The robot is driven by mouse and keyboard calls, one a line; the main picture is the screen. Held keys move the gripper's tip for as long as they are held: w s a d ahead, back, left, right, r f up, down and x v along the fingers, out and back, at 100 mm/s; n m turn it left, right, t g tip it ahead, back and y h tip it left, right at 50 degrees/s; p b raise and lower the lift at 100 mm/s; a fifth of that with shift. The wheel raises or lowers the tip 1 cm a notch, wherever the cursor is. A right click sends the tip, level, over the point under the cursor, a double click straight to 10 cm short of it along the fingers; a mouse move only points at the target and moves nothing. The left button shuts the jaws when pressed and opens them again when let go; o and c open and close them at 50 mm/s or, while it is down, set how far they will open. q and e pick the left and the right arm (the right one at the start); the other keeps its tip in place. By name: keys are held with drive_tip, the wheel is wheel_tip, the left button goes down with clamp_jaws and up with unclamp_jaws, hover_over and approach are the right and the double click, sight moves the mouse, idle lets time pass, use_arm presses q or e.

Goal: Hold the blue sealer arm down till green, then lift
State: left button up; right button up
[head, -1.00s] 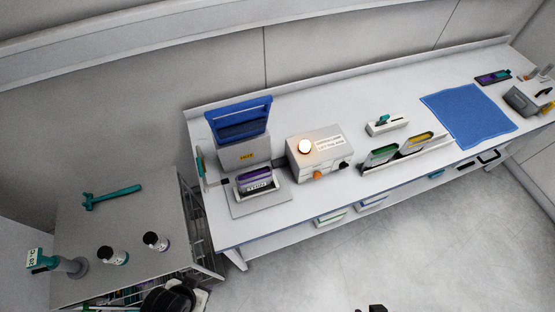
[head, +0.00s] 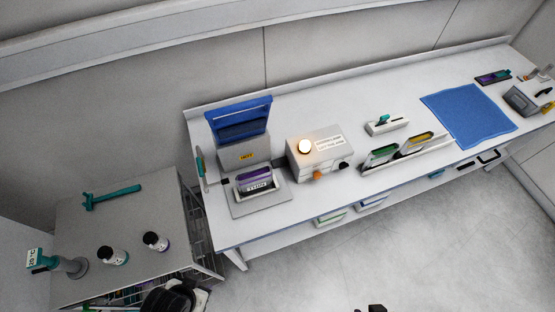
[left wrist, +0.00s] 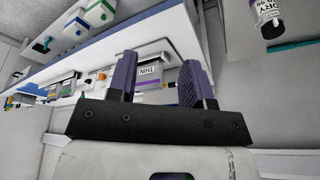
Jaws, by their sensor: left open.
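The blue sealer arm (head: 240,113) stands raised at the back of the grey sealer (head: 236,158), which has a yellow HOT label. A purple-topped pouch (head: 254,180) with a white label sits upright in front of it. It also shows in the left wrist view (left wrist: 149,73), behind my fingers. My right gripper cannot be identified.
A grey cart (head: 135,210) at the left carries two bottles, a teal tool and a teal-topped device. Floor before the bench is clear.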

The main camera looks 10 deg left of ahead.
use_arm(q)
drive_tip(key=shift+o, duration=0.4)
drive_tip(key=shift+w, duration=0.1)
drive_tip(key=m+t+y+b, duration=0.9)
drive_tip(key=m+t+b, duration=0.1)
drive_tip(key=t, duration=0.3)
approach(243, 109)
drive_tip(key=p+x, duration=0.3)
drive_tip(key=x, duration=0.8)
drive_tip(key=shift+w+a, duration=0.1)
drive_tip(key=shift+x, duration=0.75)
